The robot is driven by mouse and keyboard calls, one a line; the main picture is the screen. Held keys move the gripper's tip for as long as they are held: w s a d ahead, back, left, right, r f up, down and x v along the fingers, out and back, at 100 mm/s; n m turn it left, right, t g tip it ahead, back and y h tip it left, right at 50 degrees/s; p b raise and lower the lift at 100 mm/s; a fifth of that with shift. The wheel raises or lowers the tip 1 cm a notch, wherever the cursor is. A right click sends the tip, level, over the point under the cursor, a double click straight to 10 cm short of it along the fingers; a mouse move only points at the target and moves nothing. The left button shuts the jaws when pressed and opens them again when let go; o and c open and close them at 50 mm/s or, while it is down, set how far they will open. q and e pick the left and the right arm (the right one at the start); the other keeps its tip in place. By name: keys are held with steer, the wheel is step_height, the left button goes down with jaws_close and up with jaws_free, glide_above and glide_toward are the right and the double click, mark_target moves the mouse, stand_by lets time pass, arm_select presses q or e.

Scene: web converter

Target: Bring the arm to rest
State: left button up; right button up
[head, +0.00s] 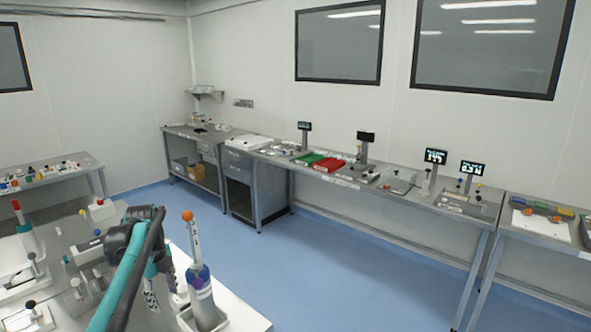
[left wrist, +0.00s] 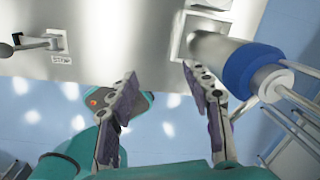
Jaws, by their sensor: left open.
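My left arm comes in from the lower left in the head view, with a black joint and teal links. Its gripper (head: 172,284) is partly hidden behind the arm, beside an upright white cylinder with a blue band (head: 200,282) and an orange-tipped post. In the left wrist view my left gripper (left wrist: 160,76) is open, its two fingers wide apart with nothing between them. The blue-banded cylinder (left wrist: 238,62) stands to the right of the fingers, and whether they touch is unclear. My right gripper is not in view.
A metal bench (head: 408,192) with displays and red and green trays runs along the back wall. A side table (head: 60,170) with small parts is at the left. The blue floor (head: 330,275) between is clear. A STOP-labelled lever (left wrist: 40,45) sits on the machine top.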

arm_select(q)
steer(key=s+d+r+n+t+b, duration=0.1)
steer(key=s+d+n+t+b, duration=0.15)
steer(key=s+d+n, duration=0.85)
steer(key=s+d+f+n+t, duration=0.2)
steer(key=s+d+f+n, duration=0.1)
steer(key=s+f+n, duration=0.2)
steer(key=s+d+f+n+t, duration=0.1)
steer(key=s+d+f+n, duration=0.2)
steer(key=s, duration=0.7)
step_height(320, 180, down, 2)
steer(key=n+b, duration=0.1)
steer(key=n, duration=0.1)
steer(key=shift+s+d+n+t, duration=0.3)
steer(key=shift+d+n+t, duration=0.05)
steer(key=shift+d+n, duration=0.05)
steer(key=shift+f, duration=0.1)
